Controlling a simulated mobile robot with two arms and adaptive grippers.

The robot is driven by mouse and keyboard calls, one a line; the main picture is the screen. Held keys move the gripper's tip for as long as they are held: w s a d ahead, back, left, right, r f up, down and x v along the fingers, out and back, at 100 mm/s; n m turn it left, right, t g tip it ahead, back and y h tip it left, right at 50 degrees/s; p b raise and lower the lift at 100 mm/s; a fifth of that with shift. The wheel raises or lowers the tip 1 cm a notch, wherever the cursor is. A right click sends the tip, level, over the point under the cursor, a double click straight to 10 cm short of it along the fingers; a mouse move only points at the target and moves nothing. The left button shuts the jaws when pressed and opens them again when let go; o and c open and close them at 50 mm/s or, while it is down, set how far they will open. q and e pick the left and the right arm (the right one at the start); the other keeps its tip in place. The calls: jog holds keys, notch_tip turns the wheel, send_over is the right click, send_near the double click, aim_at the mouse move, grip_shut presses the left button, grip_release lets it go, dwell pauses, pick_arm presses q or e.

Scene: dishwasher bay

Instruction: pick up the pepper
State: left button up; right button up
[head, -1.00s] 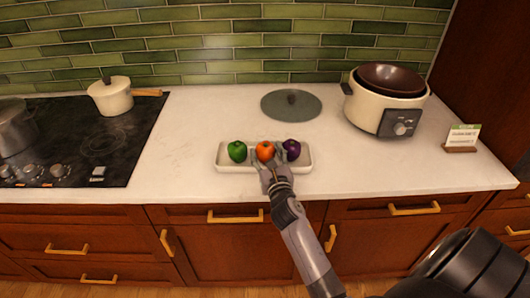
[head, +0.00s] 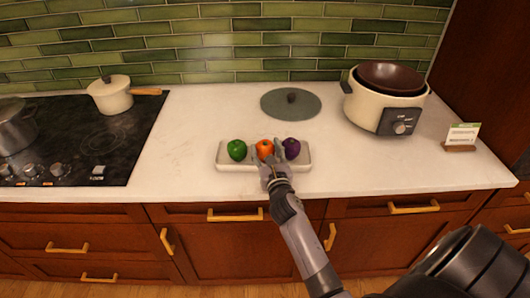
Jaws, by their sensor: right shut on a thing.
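An orange pepper (head: 264,148) sits in the middle of a white rectangular tray (head: 226,165) on the counter. A green pepper (head: 237,150) is to its left and a purple round vegetable (head: 292,148) is to its right in the same tray. My right gripper (head: 266,157) reaches in from the front and is shut on the orange pepper, its fingers around it. Whether the pepper is clear of the tray floor cannot be told. My left gripper is not in view.
A grey-green lid (head: 291,105) lies behind the tray. A cream cooker with a brown bowl (head: 389,98) and a small sign (head: 462,137) stand at right. A cream pot (head: 111,96) and a steel pot (head: 14,128) stand on the black stove. The counter left of the tray is clear.

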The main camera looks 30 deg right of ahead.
aim_at(266, 149)
jog(key=shift+r, duration=0.1)
notch_tip(266, 149, up, 20)
jog(key=p, duration=0.3)
dwell(0.4)
